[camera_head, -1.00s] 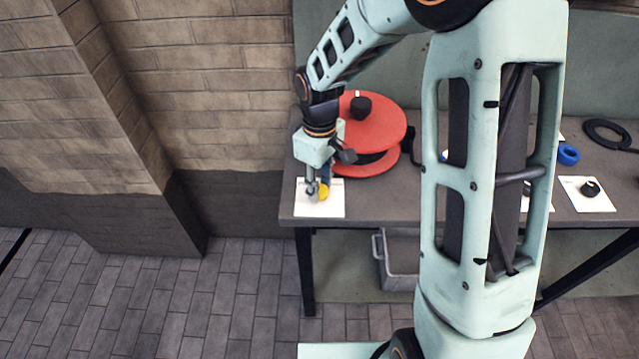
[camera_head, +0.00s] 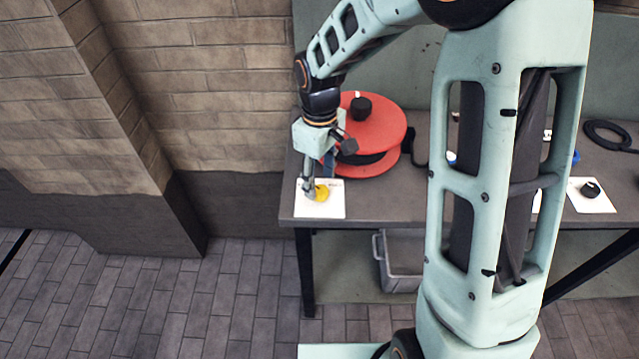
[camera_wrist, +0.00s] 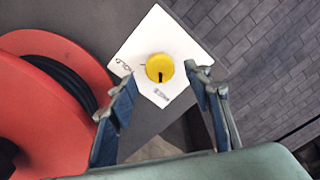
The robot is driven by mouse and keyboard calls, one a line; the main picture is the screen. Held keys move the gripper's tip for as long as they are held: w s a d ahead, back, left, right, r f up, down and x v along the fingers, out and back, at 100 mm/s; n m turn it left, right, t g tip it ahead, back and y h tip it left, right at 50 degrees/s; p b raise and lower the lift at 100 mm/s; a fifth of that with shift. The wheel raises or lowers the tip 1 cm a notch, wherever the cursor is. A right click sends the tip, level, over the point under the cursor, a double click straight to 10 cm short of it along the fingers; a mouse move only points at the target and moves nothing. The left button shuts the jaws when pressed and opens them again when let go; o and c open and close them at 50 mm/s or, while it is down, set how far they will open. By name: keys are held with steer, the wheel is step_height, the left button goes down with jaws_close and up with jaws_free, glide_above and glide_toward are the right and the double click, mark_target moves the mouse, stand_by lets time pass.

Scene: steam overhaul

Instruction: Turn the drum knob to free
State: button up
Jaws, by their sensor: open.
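The yellow knob (camera_head: 321,192) sits on a white plate (camera_head: 333,210) at the table's front left corner, beside the red drum (camera_head: 385,133). In the wrist view the yellow knob (camera_wrist: 160,67) has a black mark pointing towards the picture's bottom. One small label lies left of it, apparently reading HOLD; another lies below it, too small to read. A short tick shows at the knob's left. My gripper (camera_wrist: 160,74) is open, its fingers on either side of the knob with gaps, not visibly touching it. In the head view my gripper (camera_head: 318,183) is close above the plate.
The red drum (camera_wrist: 50,90) with black cable stands close to my left finger. Another white plate with a black knob (camera_head: 590,189) and a black cable coil (camera_head: 607,134) lie at the right. A grey bin (camera_head: 402,262) is under the table.

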mark_target(320, 189)
step_height(320, 189, up, 10)
steer(key=shift+f, duration=0.25)
stand_by(0.4)
